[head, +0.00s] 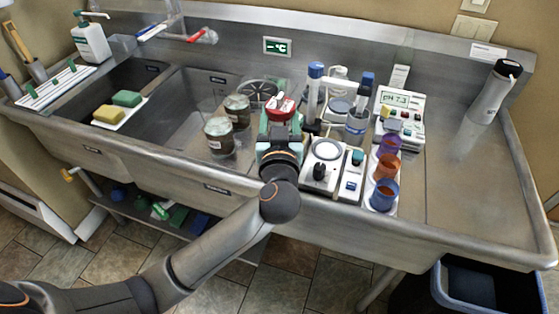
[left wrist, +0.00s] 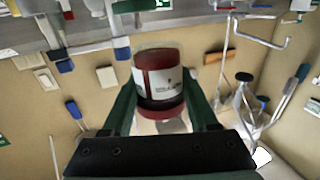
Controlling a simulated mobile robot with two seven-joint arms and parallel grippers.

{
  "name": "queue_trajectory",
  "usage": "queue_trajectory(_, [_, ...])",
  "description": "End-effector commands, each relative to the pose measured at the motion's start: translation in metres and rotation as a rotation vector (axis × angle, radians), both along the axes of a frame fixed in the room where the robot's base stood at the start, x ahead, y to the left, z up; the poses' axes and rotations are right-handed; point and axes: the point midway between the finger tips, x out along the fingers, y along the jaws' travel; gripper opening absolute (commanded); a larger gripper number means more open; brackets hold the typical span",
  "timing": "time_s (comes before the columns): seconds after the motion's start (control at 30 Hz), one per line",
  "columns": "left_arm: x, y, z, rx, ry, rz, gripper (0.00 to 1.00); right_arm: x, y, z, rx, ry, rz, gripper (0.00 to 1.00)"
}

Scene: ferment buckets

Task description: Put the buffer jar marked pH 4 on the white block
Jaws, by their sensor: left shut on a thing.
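My left gripper (head: 280,120) is shut on a jar with red contents (head: 281,105), held over the sink's middle divider, left of the instruments. In the left wrist view the jar (left wrist: 160,78) sits between the two dark green fingers of the gripper (left wrist: 158,90). It has a white label with dark print too small to read, so I cannot confirm pH 4. Purple (head: 388,145), orange (head: 386,166) and blue (head: 383,196) cups stand in a row on a white base at the right. I cannot single out the white block for certain. My right gripper is not in view.
A stirrer plate (head: 325,152), a small meter (head: 352,175) and a pH meter (head: 400,104) crowd the middle. Two brown-filled jars (head: 219,137) stand left of my gripper. A grey bottle (head: 495,90) stands far right; the right drainboard (head: 465,165) is otherwise clear.

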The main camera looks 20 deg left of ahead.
Motion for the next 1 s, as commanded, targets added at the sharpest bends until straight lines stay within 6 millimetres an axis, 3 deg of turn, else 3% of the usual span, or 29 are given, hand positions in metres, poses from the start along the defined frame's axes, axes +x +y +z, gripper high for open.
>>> queue_trajectory(0.23, [0.000,0.000,-0.002,0.000,-0.001,0.000,0.00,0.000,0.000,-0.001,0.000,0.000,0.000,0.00])
queue_trajectory(0.77, [-0.001,0.000,-0.077,0.004,0.000,-0.003,0.00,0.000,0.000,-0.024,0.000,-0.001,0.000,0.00])
queue_trajectory(1.0, [-0.001,0.000,-0.095,0.002,-0.002,-0.004,0.00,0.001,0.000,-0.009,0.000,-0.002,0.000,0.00])
